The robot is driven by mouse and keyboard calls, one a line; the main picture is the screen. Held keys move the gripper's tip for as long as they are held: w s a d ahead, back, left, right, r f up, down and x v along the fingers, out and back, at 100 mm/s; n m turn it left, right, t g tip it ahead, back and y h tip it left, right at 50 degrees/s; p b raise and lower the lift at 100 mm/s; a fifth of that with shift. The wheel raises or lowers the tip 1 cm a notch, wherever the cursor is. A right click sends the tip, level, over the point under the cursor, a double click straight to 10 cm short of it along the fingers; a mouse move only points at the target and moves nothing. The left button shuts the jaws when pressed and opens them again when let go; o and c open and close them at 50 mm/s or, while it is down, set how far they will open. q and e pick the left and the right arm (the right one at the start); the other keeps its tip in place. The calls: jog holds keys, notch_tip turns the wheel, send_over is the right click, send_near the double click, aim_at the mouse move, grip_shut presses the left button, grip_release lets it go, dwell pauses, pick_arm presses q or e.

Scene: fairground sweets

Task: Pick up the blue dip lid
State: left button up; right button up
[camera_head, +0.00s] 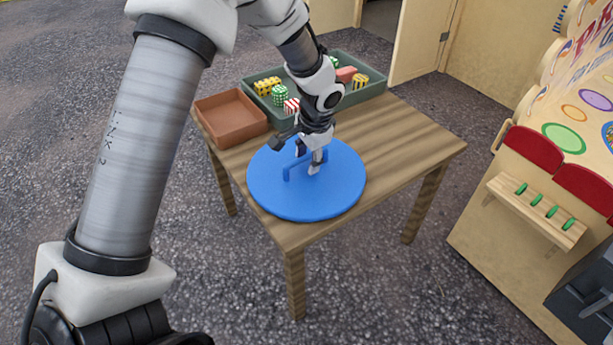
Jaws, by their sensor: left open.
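The blue dip lid (310,203) is a large round disc with an upright bar handle (303,166) near its middle. It lies flat on the wooden table (408,152). My left gripper (299,158) is open and points down at the handle from above. Its fingers are close to the handle, one on the near right side and one toward the left. I cannot tell whether they touch it. The gripper hides part of the handle and of the lid's far side. My right gripper is not in view.
A brown tray (232,131) stands empty at the table's back left. A green-grey tray (377,93) behind the lid holds several patterned sweets. The table's right part is clear. A wooden fairground stall (497,246) stands to the right, apart from the table.

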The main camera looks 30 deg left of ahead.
pick_arm(q)
jog(key=shift+r, duration=0.15)
grip_shut()
jog(key=shift+r, duration=0.1)
